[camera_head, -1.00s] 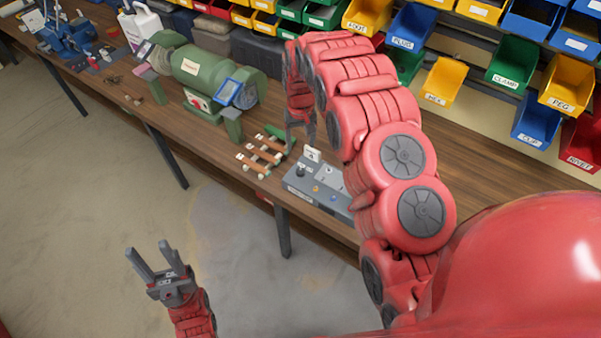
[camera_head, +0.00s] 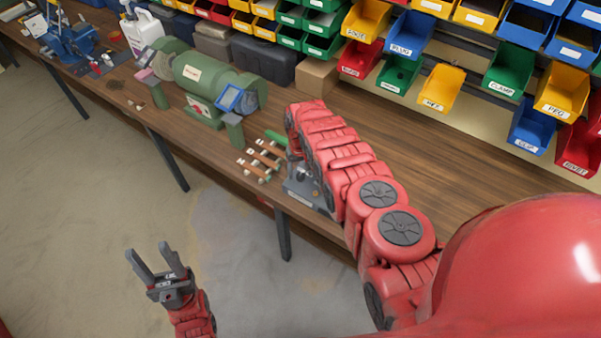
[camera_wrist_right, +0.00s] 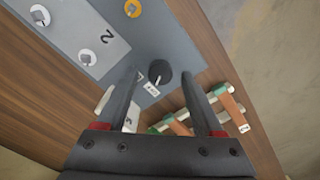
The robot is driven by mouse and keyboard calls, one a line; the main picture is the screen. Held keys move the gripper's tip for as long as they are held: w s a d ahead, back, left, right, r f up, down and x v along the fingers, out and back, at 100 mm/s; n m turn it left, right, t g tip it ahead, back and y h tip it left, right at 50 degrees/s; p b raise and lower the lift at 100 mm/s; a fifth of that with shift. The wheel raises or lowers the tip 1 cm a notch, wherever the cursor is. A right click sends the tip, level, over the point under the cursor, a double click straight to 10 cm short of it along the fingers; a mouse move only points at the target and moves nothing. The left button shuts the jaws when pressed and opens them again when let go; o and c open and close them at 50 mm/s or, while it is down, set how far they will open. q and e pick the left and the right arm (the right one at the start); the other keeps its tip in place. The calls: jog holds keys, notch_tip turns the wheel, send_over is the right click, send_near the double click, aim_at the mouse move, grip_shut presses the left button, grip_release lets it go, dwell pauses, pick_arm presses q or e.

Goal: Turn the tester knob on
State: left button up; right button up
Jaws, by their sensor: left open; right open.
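The tester (camera_head: 303,195) is a grey box at the front edge of the bench, partly hidden by my right arm in the head view. In the right wrist view its grey panel (camera_wrist_right: 178,38) carries a round black knob (camera_wrist_right: 160,72) near one corner, with a small white label beside it. My right gripper (camera_wrist_right: 161,76) is open, with its fingers on either side of the knob in that view. I cannot tell whether they touch it. In the head view my arm mostly hides this gripper. My left gripper (camera_head: 152,250) is open and empty, out over the floor.
A rack with orange-brown bars (camera_head: 262,160) lies right beside the tester. A green machine (camera_head: 205,78) stands further left on the bench. Coloured bins (camera_head: 440,88) line the back. The bench (camera_head: 425,150) right of my arm is clear.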

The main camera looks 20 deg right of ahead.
jog(key=shift+f, duration=0.35)
grip_shut()
